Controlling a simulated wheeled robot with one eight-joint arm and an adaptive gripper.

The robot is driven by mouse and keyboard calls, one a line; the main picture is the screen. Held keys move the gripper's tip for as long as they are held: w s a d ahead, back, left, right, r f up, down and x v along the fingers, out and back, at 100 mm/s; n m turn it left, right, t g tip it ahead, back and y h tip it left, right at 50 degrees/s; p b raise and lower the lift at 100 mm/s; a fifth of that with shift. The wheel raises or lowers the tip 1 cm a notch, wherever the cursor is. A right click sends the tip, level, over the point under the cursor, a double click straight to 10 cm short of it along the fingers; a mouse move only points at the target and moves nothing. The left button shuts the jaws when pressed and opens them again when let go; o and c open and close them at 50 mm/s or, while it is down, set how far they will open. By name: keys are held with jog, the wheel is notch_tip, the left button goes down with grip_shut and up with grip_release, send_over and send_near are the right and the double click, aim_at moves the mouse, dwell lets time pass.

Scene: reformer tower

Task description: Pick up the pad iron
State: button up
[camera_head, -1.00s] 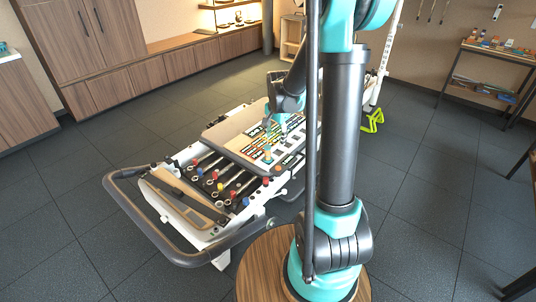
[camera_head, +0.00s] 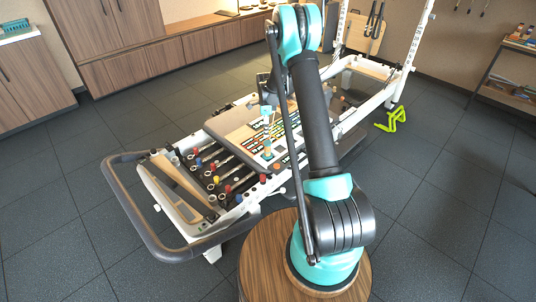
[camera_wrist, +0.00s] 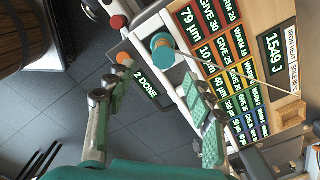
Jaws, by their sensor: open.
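A small upright teal-and-tan piece (camera_head: 267,148), which looks like the pad iron, stands on the board on the reformer in the head view. In the wrist view it shows as a teal-topped cylinder (camera_wrist: 163,46), just beyond the fingertips and roughly between them. My gripper (camera_wrist: 157,78) is open with nothing between its fingers. In the head view my gripper (camera_head: 267,112) hangs above the board, over and slightly behind the piece. The lower part of the piece is hard to make out from the wrist.
The label board (camera_wrist: 215,65) has coloured text tiles and a "1549 J" display (camera_wrist: 276,52). A "2 DONE" plate (camera_wrist: 146,85), an orange knob (camera_wrist: 124,58) and a red knob (camera_wrist: 118,21) are nearby. Springs with coloured knobs (camera_head: 215,175) fill the reformer's near end.

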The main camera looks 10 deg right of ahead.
aim_at(267, 143)
notch_tip(267, 143, down, 10)
jog(key=shift+d+f, duration=0.1)
jog(key=shift+f, duration=0.05)
jog(key=f, duration=0.4)
jog(key=shift+w+d, duration=0.25)
jog(key=shift+w, duration=0.15)
jog(key=shift+f, duration=0.6)
jog(key=shift+c, duration=0.2)
grip_shut()
